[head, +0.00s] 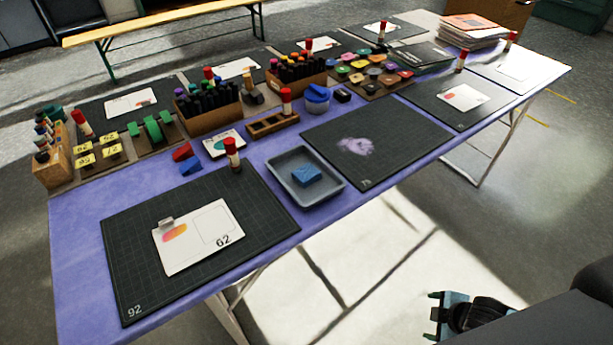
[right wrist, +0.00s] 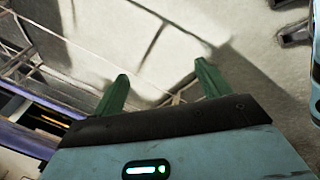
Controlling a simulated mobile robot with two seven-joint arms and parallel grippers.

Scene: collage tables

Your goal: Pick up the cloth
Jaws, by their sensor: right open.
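A blue folded piece (head: 306,175), which looks like the cloth, lies in a shallow grey tray (head: 326,203) near the front edge of the table. I cannot tell its material for sure. My right gripper (head: 433,315) is low at the right of the head view, off the table's front side and well apart from the tray. In the right wrist view its two green fingers (right wrist: 162,72) are spread with nothing between them. The cloth does not show there. My left gripper is not in view.
The purple-covered table (head: 75,235) holds black mats, one (head: 275,215) left of the tray with a card (head: 195,248) and another (head: 420,135) right of it with a pale smudge. Marker racks (head: 210,115) and stamps stand behind. The floor in front is clear.

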